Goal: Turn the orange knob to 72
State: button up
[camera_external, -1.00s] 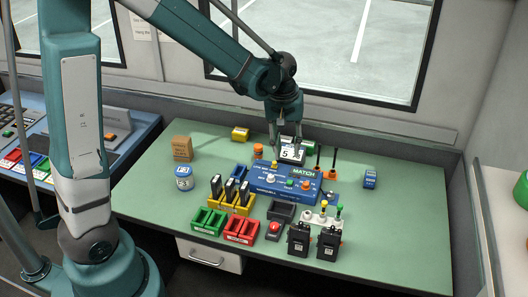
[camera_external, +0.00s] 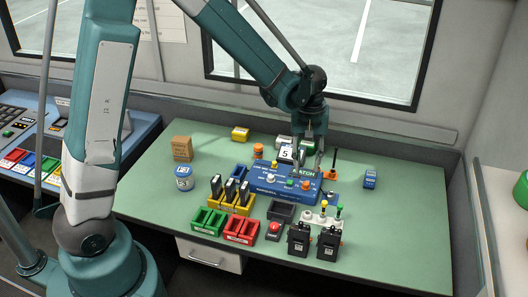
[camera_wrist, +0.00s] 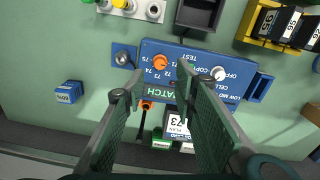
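The orange knob (camera_external: 306,186) sits at the right end of the blue panel (camera_external: 262,180). In the wrist view the orange knob (camera_wrist: 160,62) is ringed by white numbers, with 71 to 75 legible; its pointer is too small to read. My gripper (camera_external: 310,160) is above the panel's back right part. In the wrist view my gripper (camera_wrist: 155,84) has its two fingers apart with nothing between the tips. The knob lies just beyond the fingertips in that view and is not touched. The fingers hide part of the panel.
A white knob (camera_wrist: 219,74) is on the same panel. Dark upright posts (camera_external: 334,160) stand close to my gripper. A blue box (camera_external: 370,178) is at the right, with clear green table around it.

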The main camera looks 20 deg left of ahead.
aim_at(306, 183)
jog(key=shift+f, duration=0.15)
jog(key=shift+f+b, duration=0.35)
jog(key=shift+f, duration=3.4)
jog(key=c, duration=0.9)
